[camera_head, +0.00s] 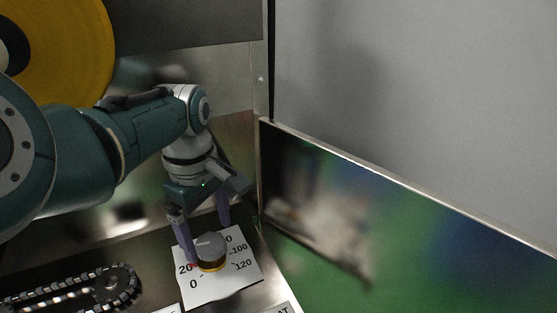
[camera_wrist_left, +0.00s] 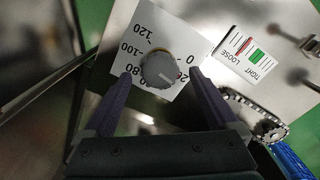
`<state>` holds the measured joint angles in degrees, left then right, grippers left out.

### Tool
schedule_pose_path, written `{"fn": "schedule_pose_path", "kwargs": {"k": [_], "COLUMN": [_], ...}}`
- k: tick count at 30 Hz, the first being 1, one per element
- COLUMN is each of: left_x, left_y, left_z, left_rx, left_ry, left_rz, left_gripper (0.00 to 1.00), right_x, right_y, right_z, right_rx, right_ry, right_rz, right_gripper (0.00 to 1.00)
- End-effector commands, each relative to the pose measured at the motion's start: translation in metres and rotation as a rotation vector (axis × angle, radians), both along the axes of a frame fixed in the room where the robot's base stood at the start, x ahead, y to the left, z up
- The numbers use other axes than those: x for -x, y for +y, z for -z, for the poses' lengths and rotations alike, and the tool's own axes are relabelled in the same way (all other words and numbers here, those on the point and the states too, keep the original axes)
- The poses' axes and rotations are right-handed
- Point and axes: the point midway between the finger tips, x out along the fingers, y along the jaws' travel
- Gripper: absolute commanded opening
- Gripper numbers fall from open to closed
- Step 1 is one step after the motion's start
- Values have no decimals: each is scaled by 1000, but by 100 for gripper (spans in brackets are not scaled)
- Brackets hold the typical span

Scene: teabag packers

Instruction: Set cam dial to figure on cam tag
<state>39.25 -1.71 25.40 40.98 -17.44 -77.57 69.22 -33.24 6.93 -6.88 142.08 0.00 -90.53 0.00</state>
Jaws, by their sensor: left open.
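The cam dial is a round grey knob (camera_head: 210,246) with a yellowish base ring, on a white scale plate (camera_head: 220,288) with figures including 0, 20, 100 and 120. A small red mark shows at the knob's edge near 20. My left gripper (camera_head: 207,238) is open, its two purple fingers on either side of the knob. In the left wrist view the knob (camera_wrist_left: 160,70) sits between the fingertips (camera_wrist_left: 160,75), with gaps visible; contact cannot be told. Some middle figures are partly hidden. I cannot make out a cam tag with a readable figure. My right gripper is not in view.
A toothed chain (camera_head: 75,287) runs left of the plate. A label ending in "AT" (camera_head: 283,309) is cut off at the bottom edge. A TIGHT/LOOSE label (camera_wrist_left: 247,51) shows in the wrist view. A metal-edged panel (camera_head: 400,230) stands at right; a yellow disc (camera_head: 75,50) is upper left.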

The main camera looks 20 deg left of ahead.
Motion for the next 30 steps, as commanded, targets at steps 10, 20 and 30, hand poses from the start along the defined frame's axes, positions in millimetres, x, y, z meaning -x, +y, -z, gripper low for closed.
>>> {"fn": "schedule_pose_path", "kwargs": {"k": [10, 20, 30], "left_x": [0, 0, 1], "left_y": [0, 0, -1], "left_z": [-72, -80, -80], "left_rx": [0, 0, 0], "left_ry": [-1, 0, 1], "left_rz": [1, 1, 5], "left_gripper": [93, 93, 93], "right_x": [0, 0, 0], "right_y": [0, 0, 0], "right_z": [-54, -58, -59], "right_rx": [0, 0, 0], "right_ry": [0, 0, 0], "right_rz": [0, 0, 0], "right_gripper": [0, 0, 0]}}
